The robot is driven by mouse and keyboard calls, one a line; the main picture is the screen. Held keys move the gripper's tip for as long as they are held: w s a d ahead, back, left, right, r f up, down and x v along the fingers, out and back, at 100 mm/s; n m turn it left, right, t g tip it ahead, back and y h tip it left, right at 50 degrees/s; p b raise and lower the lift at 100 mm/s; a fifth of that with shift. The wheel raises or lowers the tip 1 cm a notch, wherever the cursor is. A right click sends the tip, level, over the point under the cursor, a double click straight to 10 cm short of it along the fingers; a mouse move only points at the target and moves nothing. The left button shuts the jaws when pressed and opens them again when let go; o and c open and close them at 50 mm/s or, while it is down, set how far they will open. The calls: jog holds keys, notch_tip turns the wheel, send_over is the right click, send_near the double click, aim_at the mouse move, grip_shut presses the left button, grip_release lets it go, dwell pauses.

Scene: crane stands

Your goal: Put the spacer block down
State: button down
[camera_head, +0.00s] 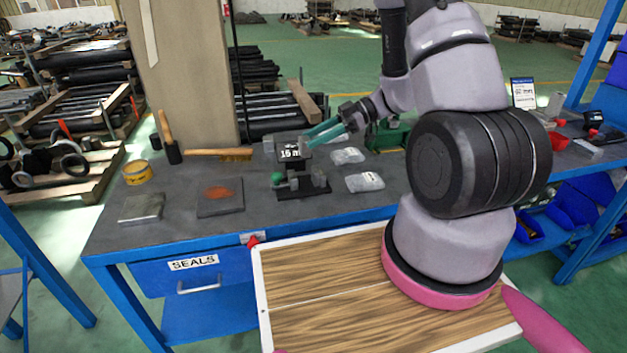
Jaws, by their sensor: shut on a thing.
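My gripper (322,134) reaches over the workbench from the right, its teal fingers pointing left. It is shut on what appears to be the spacer block (290,153), a dark block with a white marking that reads "15 m". The block is at the fingertips, directly above a small dark stand (302,190) with a green knob and a grey piece on its base. I cannot tell whether the block touches the stand's upper part. The fingers hide part of its right end.
The dark workbench (105,239) holds a yellow tin (137,172), a hammer, a brush (222,154), a grey block (141,208) and a flat plate with a rust-coloured patch (219,197) left of the stand. Clear bags (365,182) lie right of it. Bare bench lies in front.

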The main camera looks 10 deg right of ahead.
aim_at(316, 169)
notch_tip(316, 169, down, 9)
jog(key=shift+f, duration=0.2)
jog(key=shift+c, duration=1.7)
grip_release()
